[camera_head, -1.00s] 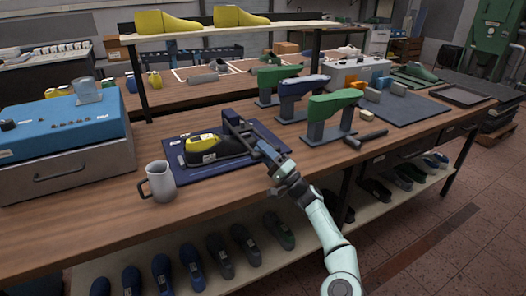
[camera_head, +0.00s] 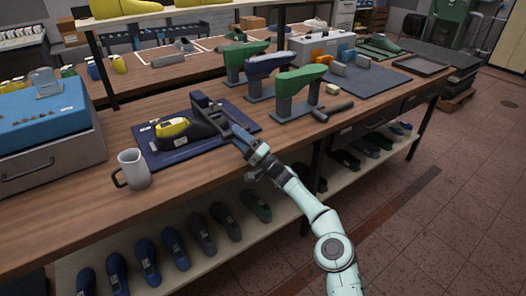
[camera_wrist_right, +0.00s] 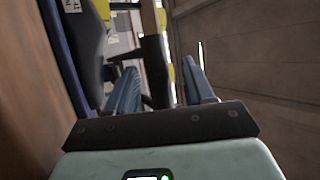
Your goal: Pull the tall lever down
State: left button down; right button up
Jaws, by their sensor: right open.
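The dark tall lever (camera_head: 203,104) rises from a black device with a yellow top (camera_head: 172,127), which stands on a dark blue base (camera_head: 160,160) on the workbench. My right gripper (camera_head: 240,133) is at the near right side of the device, close to the lever. In the right wrist view a dark upright bar (camera_wrist_right: 155,70), seemingly the lever, shows between the two blue-grey fingers of my gripper (camera_wrist_right: 160,85), which stand apart. I cannot tell whether either finger touches it. The black body of the device (camera_wrist_right: 88,50) is at the left there. My left gripper is out of view.
A grey mug (camera_head: 133,168) stands left of the base. A blue-topped box (camera_head: 45,130) is at far left. Shoes (camera_head: 200,233) line the shelf below.

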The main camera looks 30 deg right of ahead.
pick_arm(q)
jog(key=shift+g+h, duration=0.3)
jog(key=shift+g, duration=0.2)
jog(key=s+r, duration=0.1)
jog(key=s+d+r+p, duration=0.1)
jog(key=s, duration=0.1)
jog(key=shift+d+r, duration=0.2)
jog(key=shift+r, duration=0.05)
pick_arm(e)
jog(key=v, duration=1.1)
jog(key=shift+s+d, duration=0.2)
jog(key=shift+s, duration=0.1)
jog(key=shift+r, duration=0.1)
